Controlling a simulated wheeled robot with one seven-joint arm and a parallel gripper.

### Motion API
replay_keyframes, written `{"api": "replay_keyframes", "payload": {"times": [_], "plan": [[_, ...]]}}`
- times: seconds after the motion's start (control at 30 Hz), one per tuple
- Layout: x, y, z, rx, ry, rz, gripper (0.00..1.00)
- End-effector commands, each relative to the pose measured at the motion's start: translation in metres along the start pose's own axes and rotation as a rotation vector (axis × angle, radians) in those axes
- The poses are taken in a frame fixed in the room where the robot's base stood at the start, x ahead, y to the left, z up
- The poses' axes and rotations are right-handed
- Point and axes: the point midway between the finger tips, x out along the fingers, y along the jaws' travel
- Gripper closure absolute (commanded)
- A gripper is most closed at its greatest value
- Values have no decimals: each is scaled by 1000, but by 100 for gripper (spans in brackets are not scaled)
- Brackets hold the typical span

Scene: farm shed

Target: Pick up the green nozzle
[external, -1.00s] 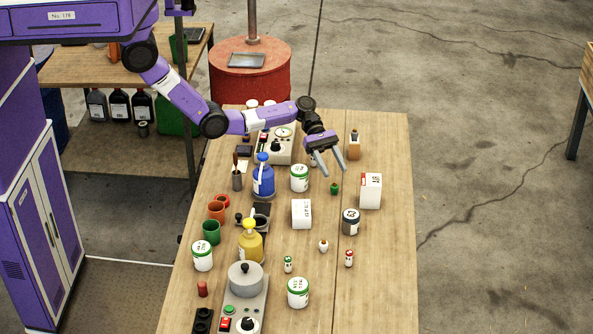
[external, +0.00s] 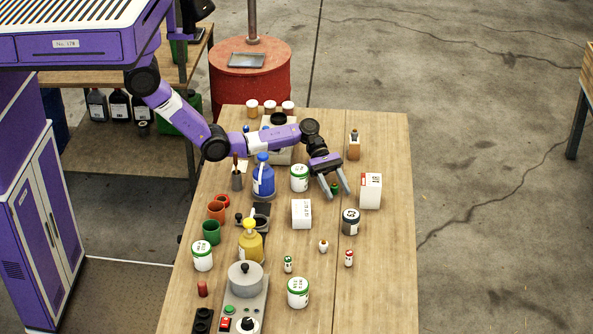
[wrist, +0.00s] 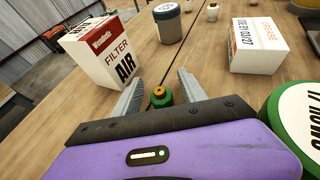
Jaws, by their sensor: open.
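The green nozzle (wrist: 160,97) is a small green piece with an orange top, standing upright on the wooden table. In the wrist view it lies between the two fingers of my gripper (wrist: 160,93), closer to the gripper body than to the fingertips in the picture. My gripper is open, with a finger on each side of the nozzle and visible gaps. In the external view my gripper (external: 338,196) reaches down over the nozzle (external: 335,189), which is partly hidden by the fingers. I cannot tell how high the fingertips are above the table.
A white and red air filter box (wrist: 103,52) stands left in the wrist view. A white box (wrist: 257,46) and a green-lidded tin (wrist: 300,120) are on the right. A grey tin (wrist: 167,24) is ahead. The tabletop (external: 383,240) is clear at its right edge.

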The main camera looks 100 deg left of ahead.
Motion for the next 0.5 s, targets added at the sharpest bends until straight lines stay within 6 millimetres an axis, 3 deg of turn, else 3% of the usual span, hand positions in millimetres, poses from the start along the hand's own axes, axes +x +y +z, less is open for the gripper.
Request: {"api": "replay_keyframes", "payload": {"times": [0.1, 0.33, 0.5], "plan": [[10, 0, -1, 2, -1, 1, 51], [10, 0, 1, 1, -1, 1, 53], [10, 0, 1, 0, -1, 1, 86]]}}
